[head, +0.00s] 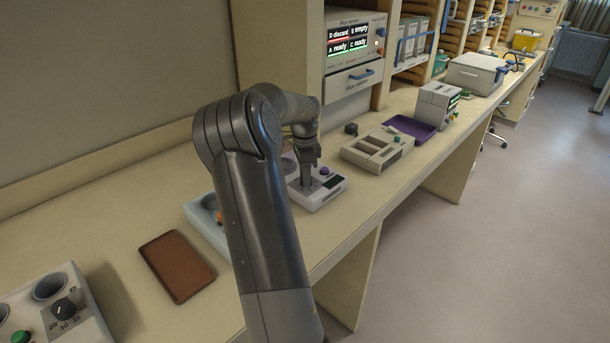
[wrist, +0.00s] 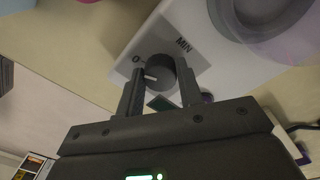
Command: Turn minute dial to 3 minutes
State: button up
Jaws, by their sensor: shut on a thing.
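The minute dial (wrist: 160,72) is a dark round knob with a pale pointer mark, on a white device panel marked "MIN" and "0" in the wrist view. My gripper (wrist: 158,88) is shut on the dial, with one finger on each side of it. The pointer mark lies on the dial's lower left part in that view. In the head view my gripper (head: 308,184) reaches down onto the white device (head: 329,193), which has a purple button (head: 324,171) and a small dark display (head: 333,181). The dial is hidden there by my gripper.
A brown tray (head: 177,266) lies on the counter to the left. A grey rack device (head: 377,148) and a purple tray (head: 410,129) stand behind the white device. Another device with a numbered dial (head: 64,308) is at the lower left. The counter's front edge is close by.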

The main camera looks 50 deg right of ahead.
jog(key=shift+n, duration=0.3)
jog(key=n, duration=0.8)
jog(key=shift+s+n+h, duration=0.1)
jog(key=shift+n+h, duration=0.2)
jog(key=shift+n, duration=0.1)
jog(key=n, duration=0.3)
jog(key=shift+s+r+n, duration=0.1)
jog(key=shift+n, duration=0.2)
jog(key=n, duration=0.4)
jog(key=shift+n, duration=0.3)
jog(key=o, duration=1)
jog(key=shift+c, duration=0.2)
